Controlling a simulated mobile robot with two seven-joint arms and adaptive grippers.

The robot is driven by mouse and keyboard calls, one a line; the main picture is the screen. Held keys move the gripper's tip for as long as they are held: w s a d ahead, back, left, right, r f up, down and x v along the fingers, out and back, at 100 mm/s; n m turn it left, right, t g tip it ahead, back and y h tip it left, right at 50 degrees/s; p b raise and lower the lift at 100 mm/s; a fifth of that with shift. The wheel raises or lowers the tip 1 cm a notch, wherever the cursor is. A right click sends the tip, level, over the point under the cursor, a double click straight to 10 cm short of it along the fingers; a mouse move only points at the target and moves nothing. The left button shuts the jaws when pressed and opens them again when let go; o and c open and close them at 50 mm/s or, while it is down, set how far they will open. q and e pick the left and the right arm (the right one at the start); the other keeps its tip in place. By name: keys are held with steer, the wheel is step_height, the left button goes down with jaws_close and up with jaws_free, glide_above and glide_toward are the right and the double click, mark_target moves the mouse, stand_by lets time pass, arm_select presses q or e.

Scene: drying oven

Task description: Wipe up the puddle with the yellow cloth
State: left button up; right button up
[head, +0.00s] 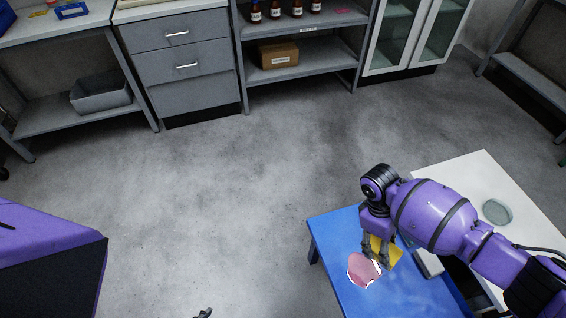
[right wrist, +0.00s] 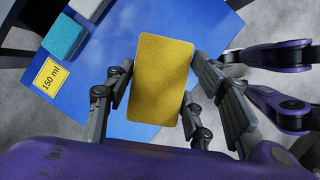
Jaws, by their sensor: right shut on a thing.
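The yellow cloth (head: 392,249) is in my right gripper (head: 377,263), over the blue table (head: 335,232) in the head view. In the right wrist view the cloth (right wrist: 160,80) is a flat yellow rectangle between the fingers of my right gripper (right wrist: 155,98), which is shut on it. The pink puddle (head: 361,271) lies on the blue table just beside the fingertips and cloth; whether the cloth touches it, I cannot tell. The puddle cannot be made out in the wrist view. A small dark tip at the bottom edge seems to be my left gripper (head: 205,313); its opening is hidden.
A pale block (head: 428,261) sits right of the cloth. The wrist view shows a yellow "150 ml" label (right wrist: 54,77) and a teal block (right wrist: 64,38). A white table (head: 450,168) with a round glass dish (head: 497,211) adjoins. Open floor lies left.

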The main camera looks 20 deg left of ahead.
step_height(320, 180, down, 12)
steer(key=n+t+b, duration=0.1)
steer(key=n+b, duration=0.2)
steer(key=b, duration=0.2)
steer(key=shift+w+a+r+n+b, duration=0.15)
steer(key=shift+a+n+b, duration=0.15)
steer(key=shift+a+b, duration=0.1)
